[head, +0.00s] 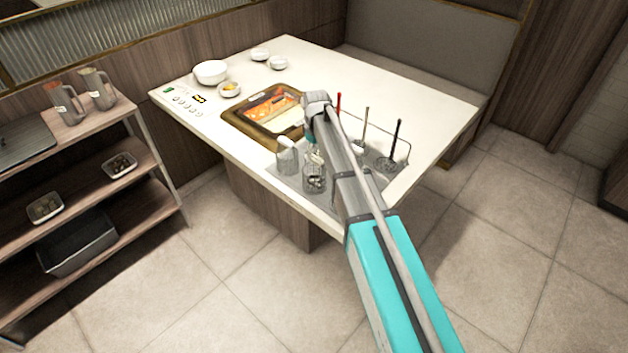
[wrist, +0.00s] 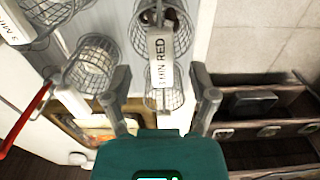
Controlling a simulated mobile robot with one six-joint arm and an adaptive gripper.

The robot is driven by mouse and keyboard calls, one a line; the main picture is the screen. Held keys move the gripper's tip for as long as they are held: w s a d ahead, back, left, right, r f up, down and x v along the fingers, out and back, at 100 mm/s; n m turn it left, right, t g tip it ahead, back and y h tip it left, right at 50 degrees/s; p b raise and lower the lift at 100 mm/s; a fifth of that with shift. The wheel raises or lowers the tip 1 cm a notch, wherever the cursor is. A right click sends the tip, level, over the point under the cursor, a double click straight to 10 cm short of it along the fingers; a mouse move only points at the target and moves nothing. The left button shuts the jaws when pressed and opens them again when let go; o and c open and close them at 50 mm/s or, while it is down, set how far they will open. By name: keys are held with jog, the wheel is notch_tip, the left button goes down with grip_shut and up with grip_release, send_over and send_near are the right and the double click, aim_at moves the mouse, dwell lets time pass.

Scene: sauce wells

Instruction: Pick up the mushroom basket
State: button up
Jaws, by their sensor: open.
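Several wire baskets hang in the tray at the table's near edge. In the wrist view, one wire basket (wrist: 155,18) holds dark and pale pieces; I cannot tell whether they are mushrooms. A white tag (wrist: 160,60) with the letters "RED" hangs below it. My gripper (wrist: 162,98) is open, its two fingers on either side of more wire mesh (wrist: 163,95) under the tag; contact is not clear. In the head view, a wire basket (head: 314,180) shows under my gripper (head: 315,155); my arm hides much of the tray.
Another basket (wrist: 93,65) and a red handle (wrist: 28,120) lie left in the wrist view. In the head view, a hot pot (head: 236,118), a white bowl (head: 210,72) and upright handles (head: 397,140) stand on the table. A shelf (head: 95,125) stands left; the floor between is clear.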

aim_at(315, 158)
jog(key=shift+a+f+b, duration=0.1)
jog(key=shift+f+b, duration=1.8)
jog(key=shift+f, duration=0.25)
grip_shut()
